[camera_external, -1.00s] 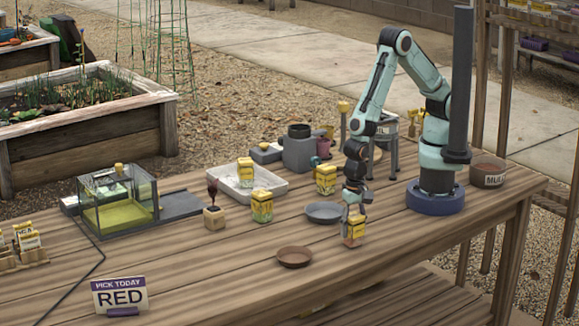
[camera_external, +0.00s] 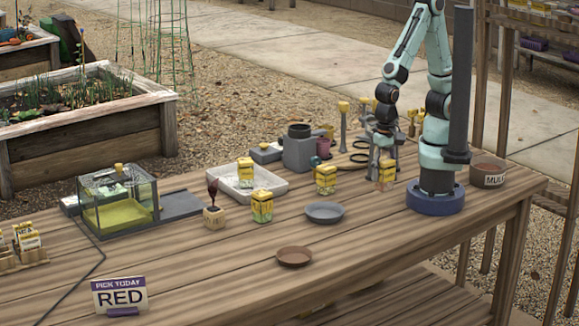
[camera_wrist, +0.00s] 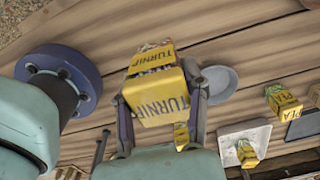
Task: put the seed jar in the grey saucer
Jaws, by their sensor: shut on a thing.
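My gripper (camera_external: 383,158) is shut on a yellow-lidded seed jar (camera_external: 386,176), held up above the right part of the table. In the wrist view the jar (camera_wrist: 155,88) reads TURNIP and sits between the two fingers. The grey saucer (camera_external: 325,212) lies empty on the table, left of and nearer the camera than the held jar.
Similar jars stand behind the saucer (camera_external: 326,181), left of it (camera_external: 262,207), and in a white tray (camera_external: 277,188). A brown saucer (camera_external: 294,257) lies in front. A grey device (camera_external: 298,152) stands behind. The front right tabletop is clear.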

